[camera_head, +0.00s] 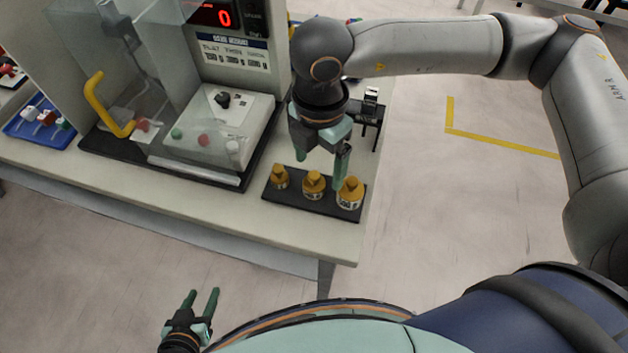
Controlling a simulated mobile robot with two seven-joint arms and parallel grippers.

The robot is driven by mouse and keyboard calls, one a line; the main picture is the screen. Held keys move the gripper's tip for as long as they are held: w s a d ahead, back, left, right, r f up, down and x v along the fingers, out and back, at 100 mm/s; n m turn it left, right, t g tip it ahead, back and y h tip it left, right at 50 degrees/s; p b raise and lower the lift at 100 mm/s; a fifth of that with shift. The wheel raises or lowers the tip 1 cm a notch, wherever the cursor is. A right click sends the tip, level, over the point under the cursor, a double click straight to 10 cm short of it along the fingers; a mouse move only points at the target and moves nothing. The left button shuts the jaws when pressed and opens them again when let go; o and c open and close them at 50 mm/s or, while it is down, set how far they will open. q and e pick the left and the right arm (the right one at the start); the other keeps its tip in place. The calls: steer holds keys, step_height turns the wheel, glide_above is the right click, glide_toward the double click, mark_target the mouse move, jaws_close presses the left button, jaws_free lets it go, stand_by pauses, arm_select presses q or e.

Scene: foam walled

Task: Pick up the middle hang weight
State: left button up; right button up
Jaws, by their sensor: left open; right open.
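Three brass-coloured hang weights stand upright in a row on a black tray (323,205) at the table's front right corner. The middle hang weight (313,185) stands between the left one (279,177) and the right one (350,192). My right gripper (320,172) is open and points down just above and behind the tray, with one finger near the left and middle weights and the other near the right one. I cannot tell whether it touches any weight. My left gripper (203,297) is open and empty, low in the picture, in front of the table and over the floor.
A testing machine with a clear guard, yellow handle (105,105) and red display (222,16) stands left of the tray. A blue tray (38,122) with small parts lies at the far left. A small black device (369,112) sits behind my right gripper. Floor right of the table is clear.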

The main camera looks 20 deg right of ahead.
mark_target(314, 175)
steer(key=f, duration=0.3)
steer(key=f+p, duration=0.1)
steer(key=f, duration=0.1)
steer(key=shift+w+a+f, duration=0.1)
steer(key=shift+w+a, duration=0.1)
steer(key=shift+a, duration=0.1)
jaws_close()
stand_by(0.4)
